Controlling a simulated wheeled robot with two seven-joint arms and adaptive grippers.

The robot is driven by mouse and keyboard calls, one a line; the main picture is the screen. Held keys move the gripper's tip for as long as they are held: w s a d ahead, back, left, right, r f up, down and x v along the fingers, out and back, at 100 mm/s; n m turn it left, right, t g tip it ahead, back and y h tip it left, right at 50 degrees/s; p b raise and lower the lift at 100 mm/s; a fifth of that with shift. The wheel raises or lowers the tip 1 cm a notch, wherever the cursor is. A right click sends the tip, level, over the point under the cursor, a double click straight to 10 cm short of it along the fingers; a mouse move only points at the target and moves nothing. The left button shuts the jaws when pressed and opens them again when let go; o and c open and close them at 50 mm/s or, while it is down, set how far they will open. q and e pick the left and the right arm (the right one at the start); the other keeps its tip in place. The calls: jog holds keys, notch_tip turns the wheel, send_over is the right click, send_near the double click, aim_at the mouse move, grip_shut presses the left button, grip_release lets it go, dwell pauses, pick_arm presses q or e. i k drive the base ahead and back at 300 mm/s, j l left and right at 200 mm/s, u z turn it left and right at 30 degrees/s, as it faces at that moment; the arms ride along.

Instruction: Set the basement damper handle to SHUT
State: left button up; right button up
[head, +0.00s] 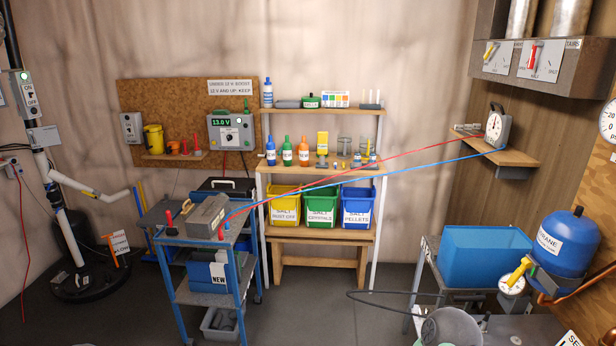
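Two white damper plates are mounted on the front of the grey duct box at the upper right. The left plate carries a yellow handle (490,53), tilted with its top to the right. The right plate carries a red handle (533,58), nearly upright. The small lettering around the handles is too small to read surely, so I cannot tell which plate is the basement one or which marks the handles point at. Neither of my grippers shows in the head view, and nothing is seen touching the handles.
Red and blue cables stretch from there to the blue cart (212,291). A blue tub (483,255) and blue tank (568,243) stand at lower right. Middle floor (318,310) is open.

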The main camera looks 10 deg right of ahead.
aim_at(495, 44)
jog(key=i+z, duration=0.3)
jog(key=i, duration=0.6)
jog(key=i+j+z, duration=0.1)
jog(key=i+z, duration=0.2)
jog(key=i, duration=0.65)
